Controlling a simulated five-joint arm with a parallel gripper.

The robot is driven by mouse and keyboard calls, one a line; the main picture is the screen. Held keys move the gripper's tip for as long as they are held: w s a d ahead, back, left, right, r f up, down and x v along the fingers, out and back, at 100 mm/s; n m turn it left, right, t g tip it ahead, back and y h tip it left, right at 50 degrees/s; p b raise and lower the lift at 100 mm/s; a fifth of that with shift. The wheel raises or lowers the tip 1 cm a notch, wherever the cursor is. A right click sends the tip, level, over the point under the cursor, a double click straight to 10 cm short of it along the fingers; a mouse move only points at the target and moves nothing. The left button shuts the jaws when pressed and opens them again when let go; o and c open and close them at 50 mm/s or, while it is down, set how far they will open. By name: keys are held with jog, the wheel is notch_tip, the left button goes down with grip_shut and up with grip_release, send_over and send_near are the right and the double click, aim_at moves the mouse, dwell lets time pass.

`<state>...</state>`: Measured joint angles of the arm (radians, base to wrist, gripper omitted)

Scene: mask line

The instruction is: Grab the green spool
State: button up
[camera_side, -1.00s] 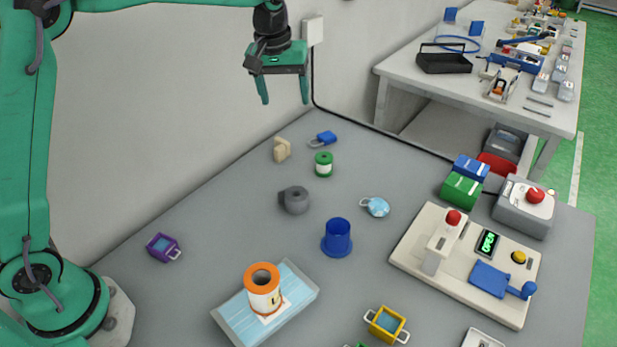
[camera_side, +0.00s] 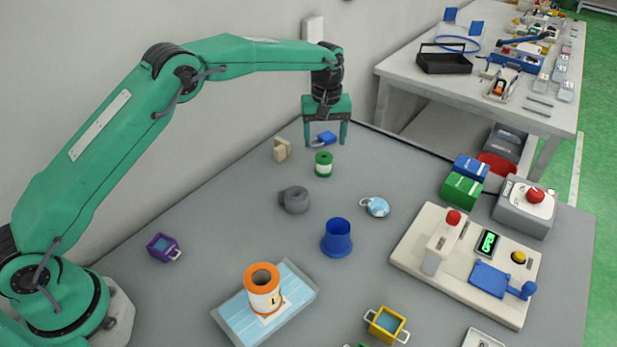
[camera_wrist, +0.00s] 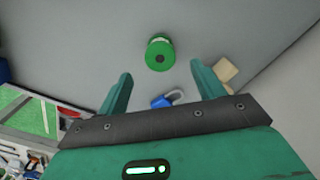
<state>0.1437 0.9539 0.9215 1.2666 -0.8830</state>
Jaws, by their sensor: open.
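The green spool (camera_side: 323,164), green with a pale middle band, stands upright on the grey table toward the back. It also shows in the wrist view (camera_wrist: 160,54), ahead of the fingertips and roughly midway between them. My gripper (camera_side: 325,146) points down above the back of the table, close to the spool in the side view. Its two green fingers are spread with nothing between them, as the wrist view also shows (camera_wrist: 160,80). The spool is not hidden by the fingers.
A blue padlock (camera_side: 326,138) lies behind the spool, and a beige block (camera_side: 282,150) is to its left. A grey tape roll (camera_side: 295,200), a light-blue round tag (camera_side: 376,207) and a blue cup (camera_side: 337,238) are in front. The wall runs along the back left.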

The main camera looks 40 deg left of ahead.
aim_at(324, 156)
jog(key=shift+f, duration=3.95)
jog(key=c, duration=1.1)
jog(key=shift+r, duration=0.2)
jog(key=shift+r, duration=0.55)
notch_tip(324, 156, up, 3)
jog(key=shift+d+r, duration=0.1)
jog(key=s+d+r, duration=0.6)
jog(key=s+d, duration=0.1)
jog(key=d, duration=0.2)
jog(key=shift+s+r, duration=0.25)
